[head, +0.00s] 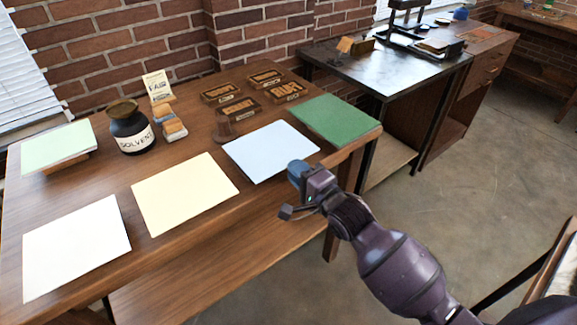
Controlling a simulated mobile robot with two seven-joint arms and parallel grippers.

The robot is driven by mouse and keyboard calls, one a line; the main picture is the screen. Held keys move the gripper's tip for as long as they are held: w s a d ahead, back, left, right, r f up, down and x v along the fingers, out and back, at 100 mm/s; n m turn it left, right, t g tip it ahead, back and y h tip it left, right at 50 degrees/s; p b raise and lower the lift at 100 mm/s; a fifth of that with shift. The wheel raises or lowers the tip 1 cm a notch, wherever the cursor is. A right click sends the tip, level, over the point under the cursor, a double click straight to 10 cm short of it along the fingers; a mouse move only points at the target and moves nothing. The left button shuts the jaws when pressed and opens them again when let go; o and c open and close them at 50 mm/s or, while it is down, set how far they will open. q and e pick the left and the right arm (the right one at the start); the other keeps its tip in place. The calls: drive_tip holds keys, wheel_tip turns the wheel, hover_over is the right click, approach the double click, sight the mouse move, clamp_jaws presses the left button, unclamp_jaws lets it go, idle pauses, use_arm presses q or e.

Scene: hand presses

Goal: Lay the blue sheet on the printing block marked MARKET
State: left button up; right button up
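The light blue sheet (270,151) lies flat near the front right of the wooden table. Several dark-framed printing blocks with orange-brown faces lie behind it: a back left block (221,92), a back right block (265,77), a front left block (239,108) and a front right block (287,91). Their lettering is too small to read surely, so I cannot tell which is MARKET. My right gripper (292,192) is just off the table's front edge, near the blue sheet's front right corner. Its fingers look apart, with nothing between them. My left gripper is out of view.
A white sheet (77,246), a cream sheet (185,193), a green sheet (335,120) and a pale green stack (57,145) lie on the table (150,255). A solvent jar (130,130), a card stand (158,88) and a brown handled tool (224,130) stand behind the sheets.

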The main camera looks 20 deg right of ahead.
sight(270, 148)
drive_tip(key=x, duration=0.3)
drive_tip(key=shift+c, duration=0.4)
clamp_jaws()
drive_tip(key=shift+r, duration=0.1)
